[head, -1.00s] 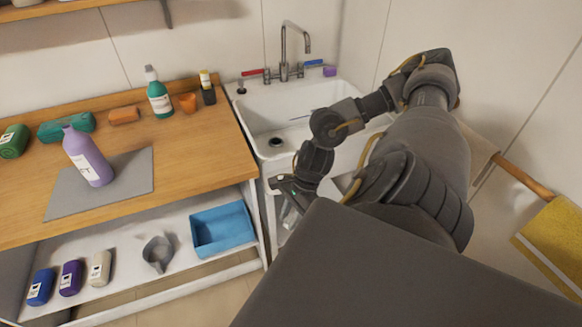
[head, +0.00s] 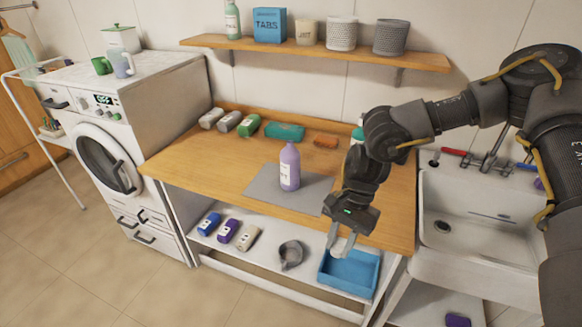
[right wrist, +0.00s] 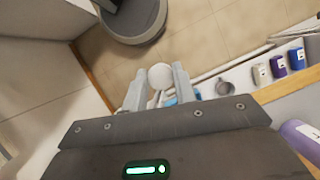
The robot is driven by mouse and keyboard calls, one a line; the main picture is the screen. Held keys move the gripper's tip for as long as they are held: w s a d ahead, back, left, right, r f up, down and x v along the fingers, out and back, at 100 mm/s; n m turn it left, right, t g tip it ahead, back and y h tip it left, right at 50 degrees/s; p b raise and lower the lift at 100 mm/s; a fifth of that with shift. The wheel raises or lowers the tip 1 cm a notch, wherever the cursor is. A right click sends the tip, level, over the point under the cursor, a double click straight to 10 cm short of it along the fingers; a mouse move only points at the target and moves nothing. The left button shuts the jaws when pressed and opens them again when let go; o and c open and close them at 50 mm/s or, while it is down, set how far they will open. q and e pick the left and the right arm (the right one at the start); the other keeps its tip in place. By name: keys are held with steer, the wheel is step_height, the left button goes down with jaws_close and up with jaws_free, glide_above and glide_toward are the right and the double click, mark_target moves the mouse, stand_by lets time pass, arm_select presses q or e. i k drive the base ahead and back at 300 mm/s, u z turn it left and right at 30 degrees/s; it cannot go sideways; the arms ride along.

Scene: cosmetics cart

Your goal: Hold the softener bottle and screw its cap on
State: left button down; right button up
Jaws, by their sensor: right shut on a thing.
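The lilac softener bottle (head: 289,167) stands upright on a grey mat (head: 262,186) on the wooden worktop. Its top looks bare, with a narrow neck. In the right wrist view part of the bottle (right wrist: 299,135) shows at the lower right edge. My right gripper (head: 343,248) points down in front of the worktop's front edge, to the right of the bottle and apart from it. In the right wrist view its fingers are shut on a round white cap (right wrist: 160,76). My left gripper is in neither view.
Green and orange items (head: 285,132) lie at the worktop's back. The lower shelf holds several small bottles (head: 228,231), a grey jug (head: 291,254) and a blue tray (head: 349,272). A sink (head: 478,222) is at right, a washing machine (head: 107,165) at left.

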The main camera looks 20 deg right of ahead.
mark_target(289, 155)
steer(key=z, duration=1.55)
steer(key=i, duration=0.95)
steer(key=u, duration=1.5)
